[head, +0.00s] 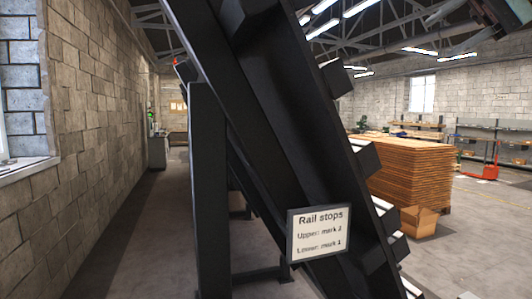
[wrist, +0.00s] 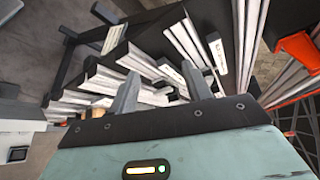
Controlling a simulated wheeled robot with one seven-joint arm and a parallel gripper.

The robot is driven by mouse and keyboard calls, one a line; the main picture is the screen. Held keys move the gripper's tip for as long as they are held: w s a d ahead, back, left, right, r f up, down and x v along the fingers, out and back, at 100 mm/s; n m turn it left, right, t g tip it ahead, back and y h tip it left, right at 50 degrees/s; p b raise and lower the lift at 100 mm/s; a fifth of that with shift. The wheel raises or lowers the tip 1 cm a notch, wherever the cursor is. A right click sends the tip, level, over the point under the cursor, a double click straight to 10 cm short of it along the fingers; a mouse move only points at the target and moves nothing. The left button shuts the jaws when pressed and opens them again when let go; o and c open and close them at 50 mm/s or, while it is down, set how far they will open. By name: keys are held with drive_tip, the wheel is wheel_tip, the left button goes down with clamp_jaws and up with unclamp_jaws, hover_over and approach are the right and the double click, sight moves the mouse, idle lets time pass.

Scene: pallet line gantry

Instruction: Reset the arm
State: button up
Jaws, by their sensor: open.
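My gripper (wrist: 164,82) shows in the wrist view with its two grey fingers spread apart. Nothing is held between them. Beyond the fingers is a dark frame with rows of pale slats (wrist: 185,45); how far the fingertips are from it I cannot tell. In the head view my gripper cannot be made out.
A dark sloping rail structure (head: 290,130) fills the head view's middle. Its sign (head: 319,233) reads "Rail stops", upper mark 2, lower mark 1. Stacked boards (head: 400,175) and a cardboard box (head: 414,221) stand right. An orange part (wrist: 296,47) is right in the wrist view.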

drive_tip(key=s+a+f+n+g+h+b, duration=0.1)
drive_tip(key=a+f+b, duration=0.1)
drive_tip(key=a+f, duration=0.65)
drive_tip(key=s+a+f+n+g+h+b, duration=0.1)
drive_tip(key=s+a+f+h+b, duration=0.15)
drive_tip(key=f, duration=1.05)
drive_tip(key=s+a+f+n+g+h+b, duration=0.1)
drive_tip(key=a+f, duration=0.5)
drive_tip(key=f, duration=0.5)
drive_tip(key=s+f+n+h+b, duration=0.2)
drive_tip(key=s+f+n, duration=0.2)
drive_tip(key=s+f, duration=0.6)
drive_tip(key=s+f+n+h+b, duration=0.3)
drive_tip(key=s+f+n, duration=0.2)
drive_tip(key=s+f, duration=0.5)
wheel_tip(320, 180, down, 7)
drive_tip(key=shift+r, duration=0.15)
drive_tip(key=shift+s+a+h, duration=0.1)
drive_tip(key=shift+h, duration=0.15)
drive_tip(key=shift+c, duration=1.4)
